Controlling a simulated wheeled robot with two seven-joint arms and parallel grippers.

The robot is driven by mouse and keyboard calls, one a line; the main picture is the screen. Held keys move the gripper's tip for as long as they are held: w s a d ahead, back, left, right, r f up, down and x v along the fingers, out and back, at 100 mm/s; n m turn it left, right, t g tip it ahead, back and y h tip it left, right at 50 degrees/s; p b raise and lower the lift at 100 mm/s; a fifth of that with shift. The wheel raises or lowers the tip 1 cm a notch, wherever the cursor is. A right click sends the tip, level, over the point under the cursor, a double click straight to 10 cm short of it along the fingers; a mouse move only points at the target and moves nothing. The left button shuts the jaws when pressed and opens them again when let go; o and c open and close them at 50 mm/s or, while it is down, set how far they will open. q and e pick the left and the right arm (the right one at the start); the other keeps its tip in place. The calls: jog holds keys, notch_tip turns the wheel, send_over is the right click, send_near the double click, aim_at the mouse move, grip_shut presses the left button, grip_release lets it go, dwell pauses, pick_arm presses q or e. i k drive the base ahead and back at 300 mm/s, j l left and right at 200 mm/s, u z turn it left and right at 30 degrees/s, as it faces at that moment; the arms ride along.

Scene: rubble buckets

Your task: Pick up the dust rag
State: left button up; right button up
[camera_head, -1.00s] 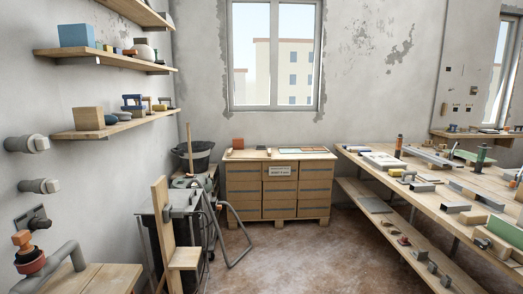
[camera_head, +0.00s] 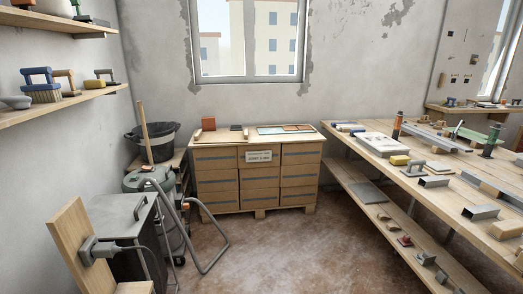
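I cannot make out a dust rag for certain in this view. Small items lie on the workbench (camera_head: 400,170) at the right and on top of the stacked boxes (camera_head: 257,187) under the window, but none is clearly a cloth. Neither of my grippers is in view.
A black bucket (camera_head: 163,151) with a wooden handle stands left of the boxes. In front are a green-grey vacuum (camera_head: 146,181) with a bent metal tube (camera_head: 217,262) and a grey cabinet (camera_head: 128,218). A wall shelf (camera_head: 50,107) holds brushes. Brown floor (camera_head: 290,260) is clear in the middle.

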aim_at(234, 126)
jog(key=i, duration=2.25)
